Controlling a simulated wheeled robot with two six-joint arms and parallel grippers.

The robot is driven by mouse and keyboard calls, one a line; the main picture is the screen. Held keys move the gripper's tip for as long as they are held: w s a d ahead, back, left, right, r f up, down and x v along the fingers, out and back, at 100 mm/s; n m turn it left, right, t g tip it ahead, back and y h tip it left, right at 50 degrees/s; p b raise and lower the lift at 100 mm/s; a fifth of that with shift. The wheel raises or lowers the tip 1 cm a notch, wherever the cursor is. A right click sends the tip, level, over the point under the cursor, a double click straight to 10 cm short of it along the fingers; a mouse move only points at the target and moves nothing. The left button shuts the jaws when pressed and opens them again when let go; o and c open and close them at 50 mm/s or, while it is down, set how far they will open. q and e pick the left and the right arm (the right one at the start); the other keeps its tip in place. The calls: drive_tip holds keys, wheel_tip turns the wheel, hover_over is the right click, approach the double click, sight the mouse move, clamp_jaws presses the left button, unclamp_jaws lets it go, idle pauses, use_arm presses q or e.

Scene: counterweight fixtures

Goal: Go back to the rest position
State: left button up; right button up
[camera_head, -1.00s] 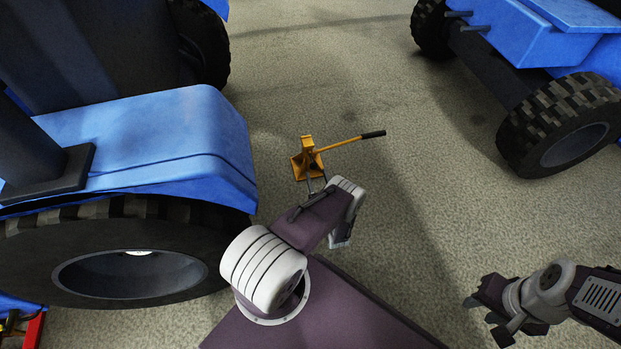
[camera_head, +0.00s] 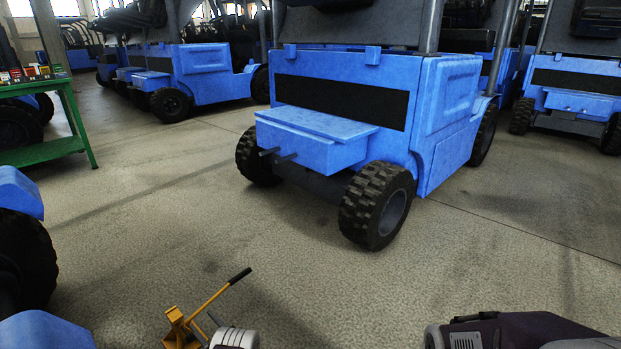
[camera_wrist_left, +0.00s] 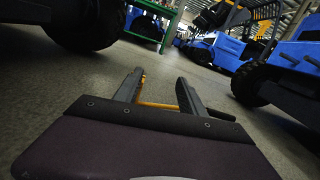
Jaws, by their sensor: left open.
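My left gripper (camera_wrist_left: 160,90) is open, its two dark fingers apart in the left wrist view. In the head view only a white-and-grey part of my left arm and a bit of finger show at the bottom edge. A yellow jack (camera_head: 178,328) with a long black-tipped handle (camera_head: 222,291) stands on the floor beside that arm. In the left wrist view, yellow parts of the jack (camera_wrist_left: 158,105) show between and behind the fingers; I cannot tell whether they touch. My right arm shows at the bottom right of the head view, its gripper out of the frame.
A blue forklift (camera_head: 320,135) stands ahead, with black tyres. Another blue vehicle (camera_head: 20,190) is close on the left. A green table (camera_head: 68,145) with small items is at the far left. Open concrete floor (camera_head: 150,220) lies between them.

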use_arm(q)
wheel_tip(320, 180, up, 27)
drive_tip(key=w+a+n+g+y+p, duration=0.3)
drive_tip(key=n+g+p, duration=0.1)
drive_tip(key=n+p, duration=0.2)
drive_tip(key=s+a+r+n+g+h+p, duration=0.15)
drive_tip(key=s+r+n+g+p, duration=0.3)
drive_tip(key=s+r, duration=0.45)
drive_tip(key=s+d+r+n+g+h+p, duration=0.2)
drive_tip(key=s+d+n+h, duration=0.15)
drive_tip(key=s, duration=0.35)
drive_tip(key=s+d+r+n+g+h+p, duration=0.1)
drive_tip(key=s+d+n+g+h+p, duration=0.15)
drive_tip(key=s+d+h, duration=0.35)
drive_tip(key=s+d+f+n+t+h, duration=0.1)
drive_tip(key=s+d+f+n+h, duration=0.25)
drive_tip(key=d, duration=0.25)
drive_tip(key=s+d+f+n+h, duration=0.2)
drive_tip(key=s+d+n+h, duration=0.1)
drive_tip(key=s+d, duration=0.25)
drive_tip(key=w+d+r+t+p, duration=0.1)
drive_tip(key=r+p, duration=1.8)
drive_tip(key=w+d+r+n+p, duration=0.1)
drive_tip(key=w+r+p, duration=0.1)
drive_tip(key=r+p, duration=1.6)
drive_tip(key=shift+d+r+t+h+p, duration=0.35)
drive_tip(key=shift+d+t+h+p, duration=0.1)
drive_tip(key=shift+p, duration=0.3)
use_arm(e)
wheel_tip(320, 180, up, 55)
